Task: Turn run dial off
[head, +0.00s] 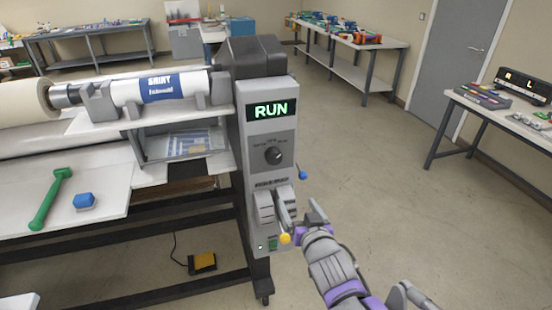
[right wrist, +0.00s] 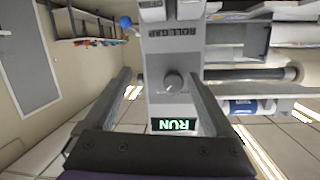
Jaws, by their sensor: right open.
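The run dial (head: 273,155) is a dark round knob on the grey control panel of the laminator (head: 268,125), below a display (head: 270,109) reading RUN in green. In the right wrist view the panel appears upside down, with the dial (right wrist: 173,82) between the finger lines and the lit display (right wrist: 173,125) below it. My right gripper (head: 300,208) is open and empty, in front of the panel and lower than the dial. It also shows in the right wrist view (right wrist: 157,76), its fingers apart and not closed on the dial. My left gripper is out of view.
A blue ball knob (head: 302,174) and a yellow ball knob (head: 284,238) stick out near the panel. Grey rocker-like parts (head: 265,207) sit below the dial. Open floor lies to the right.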

